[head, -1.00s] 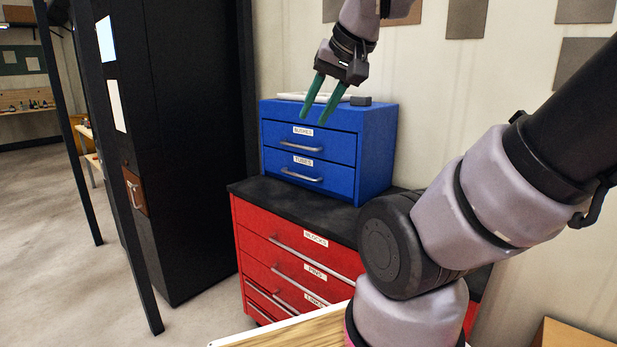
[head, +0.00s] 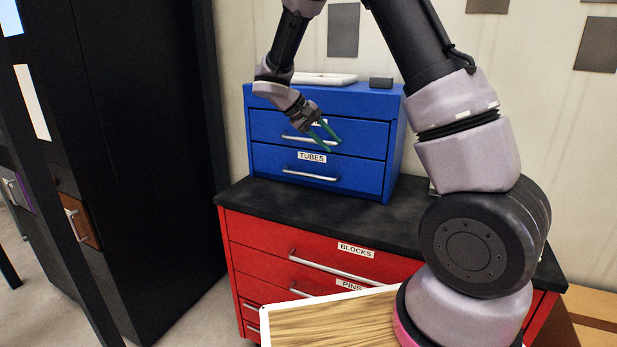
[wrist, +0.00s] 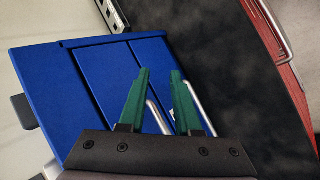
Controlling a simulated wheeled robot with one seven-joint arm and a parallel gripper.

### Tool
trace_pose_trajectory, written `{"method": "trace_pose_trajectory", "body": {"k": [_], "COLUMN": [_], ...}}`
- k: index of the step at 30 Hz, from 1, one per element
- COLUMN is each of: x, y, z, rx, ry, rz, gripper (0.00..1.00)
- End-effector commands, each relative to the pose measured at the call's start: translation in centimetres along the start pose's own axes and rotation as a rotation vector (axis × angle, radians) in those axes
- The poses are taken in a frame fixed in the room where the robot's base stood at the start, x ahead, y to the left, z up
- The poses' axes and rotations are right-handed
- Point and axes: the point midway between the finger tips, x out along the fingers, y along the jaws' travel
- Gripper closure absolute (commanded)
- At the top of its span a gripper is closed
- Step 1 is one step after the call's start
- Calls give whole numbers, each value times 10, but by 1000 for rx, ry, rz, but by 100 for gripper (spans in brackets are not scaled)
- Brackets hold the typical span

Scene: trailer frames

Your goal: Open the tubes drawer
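The tubes drawer (head: 352,179) is the lower of two drawers in a blue cabinet (head: 396,150), under a "TUBES" label, and is shut. Its silver bar handle (head: 311,174) is clear in the head view. My gripper (head: 335,147) is open and empty, its two green fingers apart. It points down in front of the upper drawer (head: 365,133), above the tubes handle, and hides most of the upper label. In the wrist view, the upper handle (wrist: 158,116) shows between the fingers and the tubes handle (wrist: 201,110) shows beside the right finger.
The blue cabinet stands on the black top (head: 270,200) of a red drawer chest (head: 262,253). A white tray (head: 322,79) and a small dark block (head: 381,83) lie on the blue cabinet. A wooden board (head: 325,325) is in front. A dark cabinet (head: 150,150) stands left.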

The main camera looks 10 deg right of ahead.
Motion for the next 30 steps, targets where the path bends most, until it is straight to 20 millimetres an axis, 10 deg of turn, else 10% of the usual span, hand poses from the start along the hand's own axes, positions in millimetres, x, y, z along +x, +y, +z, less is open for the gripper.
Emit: {"method": "trace_pose_trajectory", "body": {"k": [15,30], "x": [36,83], "y": [-171,-152], "z": [-99,-126], "rx": [-274,-290], "ry": [305,336], "rz": [592,630], "gripper": [68,68]}}
